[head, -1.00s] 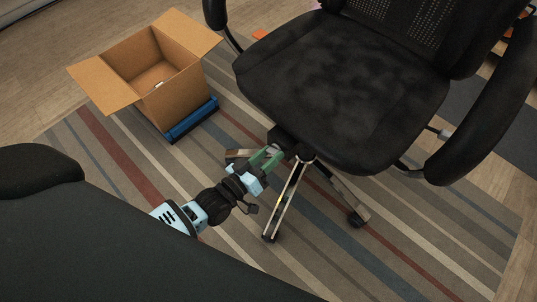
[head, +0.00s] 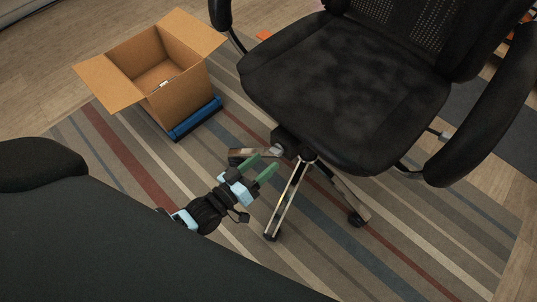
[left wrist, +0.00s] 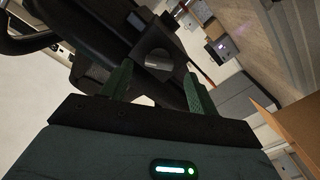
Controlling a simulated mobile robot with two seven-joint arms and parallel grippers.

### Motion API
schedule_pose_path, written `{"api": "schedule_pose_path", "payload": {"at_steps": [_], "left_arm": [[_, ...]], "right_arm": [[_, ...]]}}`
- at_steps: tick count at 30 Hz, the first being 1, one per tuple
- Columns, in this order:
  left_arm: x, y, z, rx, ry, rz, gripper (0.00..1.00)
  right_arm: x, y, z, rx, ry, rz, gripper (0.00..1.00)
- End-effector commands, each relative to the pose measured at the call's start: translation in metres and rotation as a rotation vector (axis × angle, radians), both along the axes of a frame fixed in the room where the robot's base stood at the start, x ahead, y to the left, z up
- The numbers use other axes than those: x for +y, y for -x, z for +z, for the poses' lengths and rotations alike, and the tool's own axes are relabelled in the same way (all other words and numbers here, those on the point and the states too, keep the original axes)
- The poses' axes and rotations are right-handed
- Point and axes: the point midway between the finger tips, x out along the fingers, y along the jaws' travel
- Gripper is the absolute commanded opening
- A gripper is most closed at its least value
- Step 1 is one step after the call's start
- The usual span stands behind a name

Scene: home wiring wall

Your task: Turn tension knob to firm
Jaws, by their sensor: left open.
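The black office chair (head: 345,85) stands on the striped rug. In the left wrist view, a round dark knob (left wrist: 157,58) with a lighter grip bar sits on the mechanism under the seat. In the head view, the mechanism (head: 284,140) shows below the seat's front edge. My left gripper (head: 262,168) is open and empty, its green fingers pointing at the mechanism from the lower left. In the left wrist view, the knob lies ahead of and between the fingertips (left wrist: 158,82), apparently clear of them. I cannot read any marking on the knob. My right gripper is out of view.
An open cardboard box (head: 178,95) stands left of the chair, with a blue object (head: 194,118) along its base. The chair's metal legs (head: 288,199) spread close to my left gripper. The rug (head: 150,165) between box and gripper is clear.

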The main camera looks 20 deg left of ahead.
Motion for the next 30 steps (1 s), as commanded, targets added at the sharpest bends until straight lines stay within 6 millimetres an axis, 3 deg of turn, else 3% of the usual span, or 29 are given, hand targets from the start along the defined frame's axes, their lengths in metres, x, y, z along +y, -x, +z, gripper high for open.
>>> {"api": "schedule_pose_path", "payload": {"at_steps": [3, 9, 30], "left_arm": [[0.007, 0.018, 0.002, 0.000, -0.001, 0.000, 0.60], [0.013, 0.034, 0.001, 0.000, -0.001, 0.000, 0.60], [0.014, 0.036, 0.000, -0.001, 0.000, 0.001, 0.60]], "right_arm": [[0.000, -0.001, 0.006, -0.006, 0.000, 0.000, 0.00], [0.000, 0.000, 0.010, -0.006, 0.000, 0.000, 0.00], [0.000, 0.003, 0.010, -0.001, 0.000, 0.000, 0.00]]}}
